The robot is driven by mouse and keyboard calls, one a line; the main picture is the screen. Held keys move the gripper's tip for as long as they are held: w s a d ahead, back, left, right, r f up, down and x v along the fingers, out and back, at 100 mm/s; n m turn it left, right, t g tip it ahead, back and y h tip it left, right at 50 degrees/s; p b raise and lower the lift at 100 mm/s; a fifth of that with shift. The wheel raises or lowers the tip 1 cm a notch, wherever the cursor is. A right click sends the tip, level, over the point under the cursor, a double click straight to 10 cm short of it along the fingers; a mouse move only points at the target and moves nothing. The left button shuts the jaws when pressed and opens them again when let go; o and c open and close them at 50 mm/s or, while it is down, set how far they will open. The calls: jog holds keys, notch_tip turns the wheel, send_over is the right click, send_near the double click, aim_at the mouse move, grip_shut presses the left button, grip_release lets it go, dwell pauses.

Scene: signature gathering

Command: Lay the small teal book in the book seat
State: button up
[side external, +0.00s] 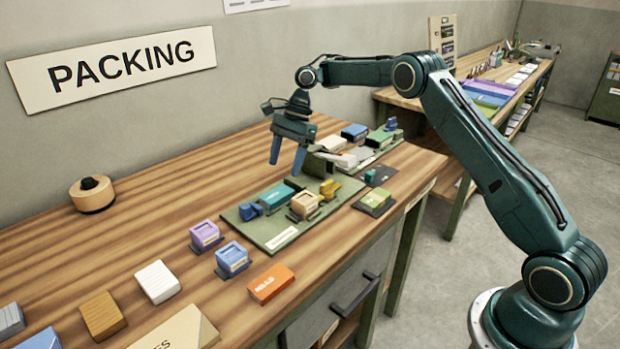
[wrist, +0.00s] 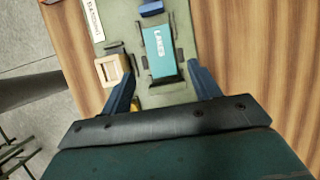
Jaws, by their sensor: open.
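The small teal book (side external: 275,195) lies flat on the green board, and in the wrist view the teal book (wrist: 158,52) shows the word LAKES on its cover. It sits between low dark green brackets (wrist: 178,57) on the board, which look like the book seat. My gripper (side external: 287,165) is open and empty above the far side of the board, pointing down. In the wrist view the fingertips of my gripper (wrist: 158,75) stand on either side of the teal book's near end, apart from it. Whether the book lies fully down in the seat is hard to tell.
The green board (side external: 283,237) also holds a blue piece (side external: 250,211) and a cream block (side external: 304,205). A second board (side external: 385,141) with several items lies behind. An orange box (side external: 271,284), a blue box (side external: 231,260) and a purple box (side external: 205,236) stand in front.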

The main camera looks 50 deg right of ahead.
jog(key=s+a+r+n+t+h, duration=0.1)
jog(key=s+a+r+n, duration=0.25)
jog(key=s+r, duration=0.5)
jog(key=s+a+r+n+t+h, duration=0.1)
jog(key=s+a+r+n+t, duration=0.1)
jog(key=s+r+n, duration=0.6)
jog(key=s+d+f+n+t+h, duration=0.1)
jog(key=s+n, duration=0.2)
jog(key=s, duration=0.9)
jog(key=s+d+f+n+t+h, duration=0.1)
jog(key=s+n, duration=0.2)
jog(key=s, duration=0.9)
jog(key=shift+d+t, duration=0.3)
jog(key=shift+d, duration=0.05)
